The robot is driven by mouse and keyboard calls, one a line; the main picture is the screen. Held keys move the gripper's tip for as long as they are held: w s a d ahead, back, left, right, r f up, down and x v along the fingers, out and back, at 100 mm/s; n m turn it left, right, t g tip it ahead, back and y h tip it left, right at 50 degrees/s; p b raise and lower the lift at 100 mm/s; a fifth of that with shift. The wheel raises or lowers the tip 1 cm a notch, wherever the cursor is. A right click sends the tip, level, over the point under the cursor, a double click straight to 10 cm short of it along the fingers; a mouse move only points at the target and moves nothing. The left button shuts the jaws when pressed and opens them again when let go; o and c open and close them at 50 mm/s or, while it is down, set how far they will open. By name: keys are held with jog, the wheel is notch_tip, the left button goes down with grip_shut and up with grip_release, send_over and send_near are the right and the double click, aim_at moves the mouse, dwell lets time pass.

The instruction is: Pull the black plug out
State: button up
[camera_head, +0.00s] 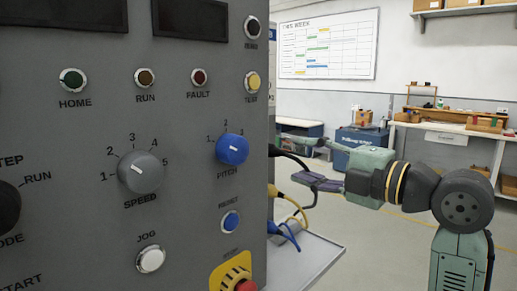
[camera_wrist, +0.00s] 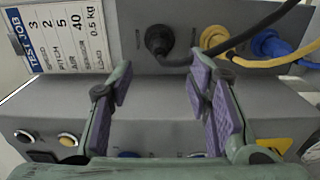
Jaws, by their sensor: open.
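The black plug (camera_wrist: 158,41) sits in the side panel of the grey machine in the wrist view, with its black cable (camera_wrist: 235,43) running off to the right. In the head view my gripper (camera_head: 300,161) is just right of the machine's edge.
A yellow plug (camera_wrist: 213,39) and a blue plug (camera_wrist: 269,45) sit right of the black one, their cables trailing right. A test job card (camera_wrist: 62,38) is at the left. The control panel (camera_head: 110,225) fills the head view's left. Open floor lies behind my arm.

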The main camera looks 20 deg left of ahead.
aim_at(280, 153)
jog(key=shift+d, duration=0.1)
dwell(0.3)
jog(key=shift+p+x, duration=0.4)
jog(key=shift+x, duration=4.15)
grip_shut()
jog(key=shift+f, duration=0.1)
jog(key=shift+d+b, duration=0.1)
jog(key=shift+b, duration=0.2)
jog(key=shift+b+v, duration=0.5)
jog(key=shift+v, duration=2.4)
